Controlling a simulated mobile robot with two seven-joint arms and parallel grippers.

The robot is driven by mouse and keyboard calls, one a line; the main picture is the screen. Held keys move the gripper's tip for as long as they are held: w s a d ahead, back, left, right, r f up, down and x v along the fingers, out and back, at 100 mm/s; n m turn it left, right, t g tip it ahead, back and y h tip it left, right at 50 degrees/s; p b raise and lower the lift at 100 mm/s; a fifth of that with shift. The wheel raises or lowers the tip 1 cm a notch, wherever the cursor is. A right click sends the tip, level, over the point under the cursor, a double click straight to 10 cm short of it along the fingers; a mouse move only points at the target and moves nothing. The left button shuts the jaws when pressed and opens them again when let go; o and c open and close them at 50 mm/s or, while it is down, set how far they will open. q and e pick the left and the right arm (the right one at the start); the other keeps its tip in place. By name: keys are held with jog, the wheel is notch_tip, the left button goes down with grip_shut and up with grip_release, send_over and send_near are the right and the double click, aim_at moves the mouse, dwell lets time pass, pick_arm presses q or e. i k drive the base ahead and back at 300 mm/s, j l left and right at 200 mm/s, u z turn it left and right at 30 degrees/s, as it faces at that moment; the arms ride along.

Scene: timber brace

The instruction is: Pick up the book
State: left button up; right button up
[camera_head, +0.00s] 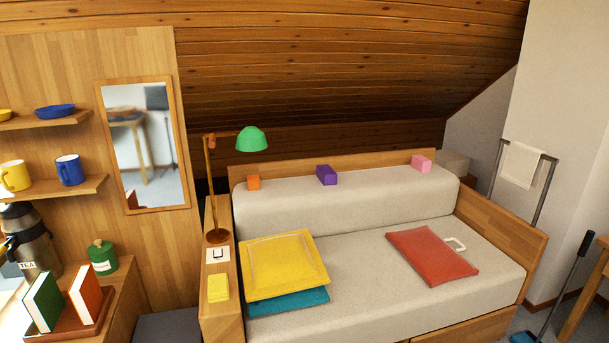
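A green book (43,301) with white page edges stands upright at the lower left. An orange-red book (86,293), also with white page edges, stands beside it to the right. Both stand in a brown wooden holder (62,331) on a wooden cabinet top. A small yellow block-like item (218,287), possibly a book or pad, lies on the narrow wooden ledge left of the sofa; I cannot tell which. Neither of my grippers is in view.
The sofa seat (370,300) bears yellow and teal cushions (285,265) and a red folder-like item (432,255). A green-shaded lamp (252,139) stands on the ledge. A flask (33,240) and green jar (103,258) stand near the books.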

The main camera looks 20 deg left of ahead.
aim_at(44, 299)
jog(key=j, duration=1.1)
jog(key=i+j, duration=0.1)
jog(key=j, duration=1)
